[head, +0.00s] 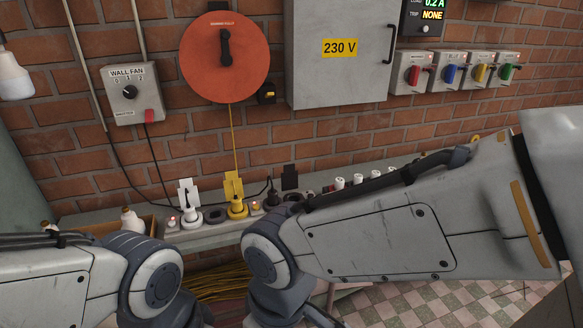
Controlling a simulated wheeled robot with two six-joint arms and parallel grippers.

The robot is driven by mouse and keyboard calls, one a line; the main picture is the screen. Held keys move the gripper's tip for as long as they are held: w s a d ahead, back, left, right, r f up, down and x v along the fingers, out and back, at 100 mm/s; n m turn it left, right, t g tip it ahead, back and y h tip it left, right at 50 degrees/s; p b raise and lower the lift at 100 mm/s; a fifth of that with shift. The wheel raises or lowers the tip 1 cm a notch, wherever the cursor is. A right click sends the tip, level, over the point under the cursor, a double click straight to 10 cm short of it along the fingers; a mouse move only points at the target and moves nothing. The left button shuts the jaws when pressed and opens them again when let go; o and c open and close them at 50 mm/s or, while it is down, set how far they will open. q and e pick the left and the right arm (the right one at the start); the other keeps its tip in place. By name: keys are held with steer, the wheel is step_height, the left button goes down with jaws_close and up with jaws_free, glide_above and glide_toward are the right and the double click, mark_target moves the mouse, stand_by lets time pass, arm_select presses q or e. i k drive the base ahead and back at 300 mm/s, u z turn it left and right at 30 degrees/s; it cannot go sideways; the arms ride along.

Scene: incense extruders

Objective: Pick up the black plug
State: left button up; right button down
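The black plug (272,195) stands upright in the socket strip (222,227) on the ledge along the brick wall, right of the yellow plug (237,206). A black tag (290,177) stands behind and right of it. A white plug (191,212) with a white tag sits further left in the strip. My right arm crosses the front right of the view, its elbow just in front of the black plug. My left arm is at the lower left. Neither gripper shows; both arms run out of the bottom of the picture.
An orange cord reel (205,65) hangs above, its yellow cord running down to the yellow plug. A wall fan switch box (130,92) and a grey 230 V cabinet (310,80) are on the wall. Several small white-topped items line the ledge at right, partly hidden by my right arm.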

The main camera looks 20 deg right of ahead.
mark_target(272, 200)
steer(key=z, duration=0.15)
steer(key=k, duration=0.45)
steer(key=z, duration=0.2)
steer(key=i, duration=0.75)
steer(key=u, duration=0.45)
steer(key=i, duration=1.15)
steer(key=z, duration=0.6)
